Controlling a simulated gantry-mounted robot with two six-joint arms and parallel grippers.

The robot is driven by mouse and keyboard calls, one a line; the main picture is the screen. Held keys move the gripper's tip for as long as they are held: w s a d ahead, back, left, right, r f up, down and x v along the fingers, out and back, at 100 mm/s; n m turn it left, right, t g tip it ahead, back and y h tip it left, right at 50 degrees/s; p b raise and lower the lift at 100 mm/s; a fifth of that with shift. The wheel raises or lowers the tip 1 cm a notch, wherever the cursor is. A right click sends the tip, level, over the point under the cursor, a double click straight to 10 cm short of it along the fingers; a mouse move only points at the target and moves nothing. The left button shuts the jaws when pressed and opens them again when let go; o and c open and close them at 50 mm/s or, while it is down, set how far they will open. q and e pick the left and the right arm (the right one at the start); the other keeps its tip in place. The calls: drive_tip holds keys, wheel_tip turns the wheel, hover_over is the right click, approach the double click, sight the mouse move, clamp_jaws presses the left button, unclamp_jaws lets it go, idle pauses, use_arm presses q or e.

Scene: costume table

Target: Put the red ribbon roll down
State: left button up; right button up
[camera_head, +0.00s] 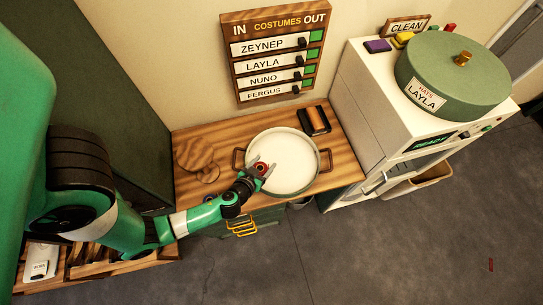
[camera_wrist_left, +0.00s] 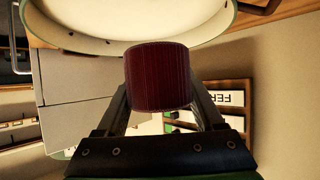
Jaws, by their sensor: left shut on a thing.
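The red ribbon roll (camera_head: 262,167) is between the fingertips of my left gripper (camera_head: 257,171), over the left part of a round white pan with two side handles (camera_head: 300,165). In the left wrist view the roll (camera_wrist_left: 158,76) shows as a dark red ribbed cylinder between the two fingers of the gripper (camera_wrist_left: 160,100). The gripper is shut on it. The pan (camera_wrist_left: 125,40) fills the top of that view. I cannot tell whether the roll touches the pan's floor. My right gripper is not in view.
The pan stands on a wooden table (camera_head: 235,150). A dark holder with an orange roll (camera_head: 316,120) is behind it on the right, and a round wooden piece (camera_head: 196,155) lies left. A white cabinet with a green hat box (camera_head: 455,72) stands right. A name board (camera_head: 276,55) hangs behind.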

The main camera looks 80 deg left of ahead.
use_arm(q)
drive_tip(key=b, duration=0.3)
hover_over(271, 164)
drive_tip(key=d, duration=0.1)
drive_tip(key=f, duration=0.5)
drive_tip(key=shift+s+f, duration=0.2)
drive_tip(key=shift+s, duration=0.2)
drive_tip(key=shift+w+a+f, duration=0.25)
drive_tip(key=f+b, duration=0.4)
drive_tip(key=shift+w+a, duration=0.3)
drive_tip(key=shift+s+f, duration=0.1)
drive_tip(key=o, duration=1.4)
drive_tip(key=shift+c, duration=0.2)
drive_tip(key=shift+r, duration=0.2)
